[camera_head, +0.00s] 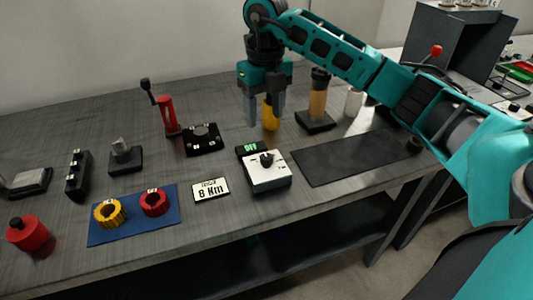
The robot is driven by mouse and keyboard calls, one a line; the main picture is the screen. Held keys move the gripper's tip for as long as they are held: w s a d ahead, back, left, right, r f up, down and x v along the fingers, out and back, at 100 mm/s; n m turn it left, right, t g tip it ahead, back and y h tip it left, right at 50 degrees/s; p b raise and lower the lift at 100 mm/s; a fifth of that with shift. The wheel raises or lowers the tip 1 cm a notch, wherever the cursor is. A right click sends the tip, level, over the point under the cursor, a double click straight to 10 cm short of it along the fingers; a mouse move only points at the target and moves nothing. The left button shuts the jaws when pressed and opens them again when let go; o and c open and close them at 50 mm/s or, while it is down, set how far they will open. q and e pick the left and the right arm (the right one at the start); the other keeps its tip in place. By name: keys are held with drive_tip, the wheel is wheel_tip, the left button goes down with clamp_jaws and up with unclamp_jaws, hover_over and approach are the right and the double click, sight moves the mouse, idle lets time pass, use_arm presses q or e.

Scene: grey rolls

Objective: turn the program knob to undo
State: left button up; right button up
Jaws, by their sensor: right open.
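The program knob (266,159) is a small black knob on top of a white box (267,181) near the front edge of the grey table. A small black display (249,148) with green letters stands behind the box. My right gripper (264,116) points down behind and above the box, apart from the knob. Its fingers are spread with a gap between them, and a yellow object (270,117) shows behind them. The knob's exact pointing and the fine marks around it are too small to read. My left gripper is not in view.
A sign reading 8 Nm (211,190) and a blue mat (134,214) with a yellow and a red ring lie left of the box. A dark mat (350,157) lies to its right. A red lever (166,115) and a black block (201,139) stand behind.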

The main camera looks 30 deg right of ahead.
sight(266, 156)
drive_tip(key=f, duration=1.2)
drive_tip(key=shift+d+f+b, duration=0.2)
drive_tip(key=shift+f+b, duration=0.1)
drive_tip(key=shift+f, duration=0.05)
drive_tip(key=c, duration=1.1)
